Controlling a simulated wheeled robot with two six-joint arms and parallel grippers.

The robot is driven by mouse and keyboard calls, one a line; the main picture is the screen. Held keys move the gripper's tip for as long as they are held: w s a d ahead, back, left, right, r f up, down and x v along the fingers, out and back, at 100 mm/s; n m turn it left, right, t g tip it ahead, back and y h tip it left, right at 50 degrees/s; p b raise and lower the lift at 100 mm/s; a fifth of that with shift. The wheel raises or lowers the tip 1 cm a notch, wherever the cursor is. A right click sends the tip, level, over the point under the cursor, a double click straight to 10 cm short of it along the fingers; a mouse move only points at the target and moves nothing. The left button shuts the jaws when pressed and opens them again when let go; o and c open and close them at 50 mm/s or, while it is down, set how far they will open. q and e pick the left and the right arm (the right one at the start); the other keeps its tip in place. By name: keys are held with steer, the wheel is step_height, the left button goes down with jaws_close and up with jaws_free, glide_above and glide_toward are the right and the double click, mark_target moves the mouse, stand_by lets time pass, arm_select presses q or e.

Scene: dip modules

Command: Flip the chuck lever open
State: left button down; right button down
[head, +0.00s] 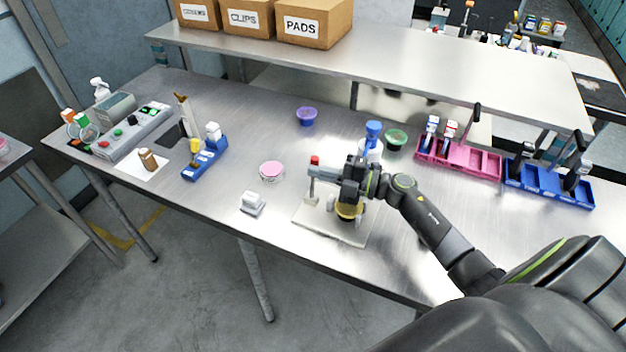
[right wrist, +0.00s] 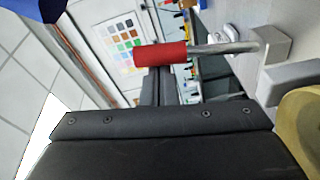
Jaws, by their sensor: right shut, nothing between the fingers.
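The chuck lever has a red grip (head: 315,160) that shows just above my right gripper in the head view. In the right wrist view the lever's red grip (right wrist: 160,54) crosses the picture, and its metal rod (right wrist: 225,47) runs right to a grey block (right wrist: 272,50). The fixture's pale base plate (head: 312,219) lies on the table, with a yellow round part (head: 349,211) under my gripper. My right gripper (head: 320,172) is shut and empty, its fingers passing behind the grip in the wrist view. I cannot tell whether they touch it. My left gripper is not in view.
A blue-topped bottle (head: 373,132) and a green bowl (head: 396,138) stand behind my right gripper. A pink bin (head: 459,166) and a blue bin (head: 548,187) stand to the right. A pink-lidded dish (head: 271,170) and a small white block (head: 252,203) sit left of the fixture.

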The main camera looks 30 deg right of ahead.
steer(key=shift+w+d+f+m, duration=0.15)
steer(key=shift+w+d+m, duration=0.5)
steer(key=shift+m, duration=0.4)
steer(key=shift+w+d+f+m, duration=0.15)
steer(key=shift+w+d+m, duration=0.45)
steer(key=shift+m, duration=0.45)
steer(key=shift+s+d, duration=0.1)
steer(key=shift+d, duration=0.05)
steer(key=shift+r, duration=0.1)
